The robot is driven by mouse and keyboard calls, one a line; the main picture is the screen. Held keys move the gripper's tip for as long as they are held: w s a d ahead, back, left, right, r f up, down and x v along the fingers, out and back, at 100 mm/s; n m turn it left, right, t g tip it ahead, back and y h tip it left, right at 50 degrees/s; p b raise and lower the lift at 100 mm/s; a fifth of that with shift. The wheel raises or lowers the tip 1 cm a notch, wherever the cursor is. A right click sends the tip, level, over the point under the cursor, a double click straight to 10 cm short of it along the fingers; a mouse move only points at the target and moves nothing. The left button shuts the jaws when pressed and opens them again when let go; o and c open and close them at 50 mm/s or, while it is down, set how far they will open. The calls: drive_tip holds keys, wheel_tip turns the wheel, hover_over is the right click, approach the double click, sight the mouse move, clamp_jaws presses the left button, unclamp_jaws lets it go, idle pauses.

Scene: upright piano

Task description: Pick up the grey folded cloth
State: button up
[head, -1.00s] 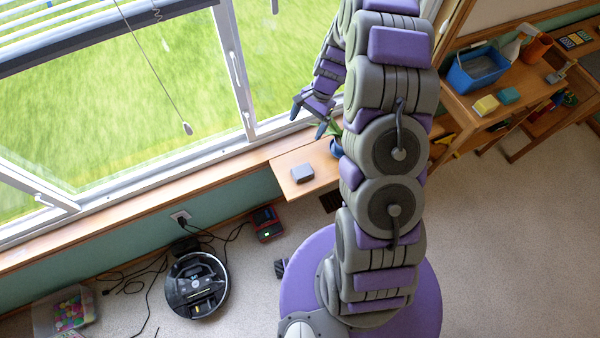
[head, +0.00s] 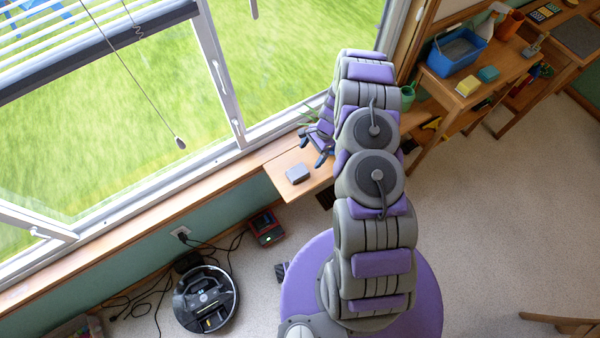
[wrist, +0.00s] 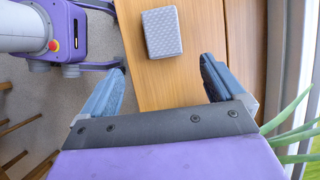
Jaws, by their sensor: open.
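The grey folded cloth (head: 298,173) is a small, thick block lying on a little wooden side table (head: 283,189) under the window. In the wrist view the cloth (wrist: 162,32) shows a textured top and lies on the bare wood (wrist: 157,88). My gripper (head: 317,150) is above the table, to the right of and beyond the cloth in the head view. In the wrist view my gripper (wrist: 161,75) has its fingers spread wide with nothing between them. The cloth lies just ahead of the fingertips and apart from them. All of the cloth's top is visible.
A potted plant's green leaves (wrist: 290,135) are close beside my gripper. The window frame (head: 232,140) and sill run along the table. A robot vacuum (head: 206,298) and cables lie on the floor. A shelf with a blue bin (head: 458,55) stands right.

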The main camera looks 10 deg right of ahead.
hover_over(297, 171)
drive_tip(key=d, duration=0.2)
drive_tip(key=f, duration=0.4)
drive_tip(key=shift+w+a+f+b, duration=0.1)
drive_tip(key=shift+w+f+b, duration=0.2)
drive_tip(key=shift+b, duration=0.05)
wheel_tip(297, 171, down, 4)
drive_tip(key=shift+s+f+b, duration=0.1)
drive_tip(key=shift+f+b, duration=0.15)
drive_tip(key=shift+b, duration=0.4)
drive_tip(key=shift+a+f, duration=0.15)
drive_tip(key=shift+a, duration=0.65)
drive_tip(key=shift+c, duration=1.4)
drive_tip(key=shift+d, duration=0.55)
drive_tip(key=c, duration=0.6)
drive_tip(key=shift+a, duration=0.2)
drive_tip(key=shift+c, duration=1.4)
drive_tip(key=shift+a, duration=0.3)
drive_tip(key=shift+c, duration=0.3)
drive_tip(key=shift+d+r, duration=0.15)
drive_tip(key=shift+r, duration=0.3)
drive_tip(key=r+p, duration=0.1)
drive_tip(key=r, duration=0.2)
drive_tip(key=shift+d+r, duration=0.1)
drive_tip(key=shift+d, duration=0.1)
drive_tip(key=s+d+r+p, duration=0.1)
drive_tip(key=s+d+p, duration=0.1)
drive_tip(key=s+d, duration=0.7)
drive_tip(key=s, duration=0.4)
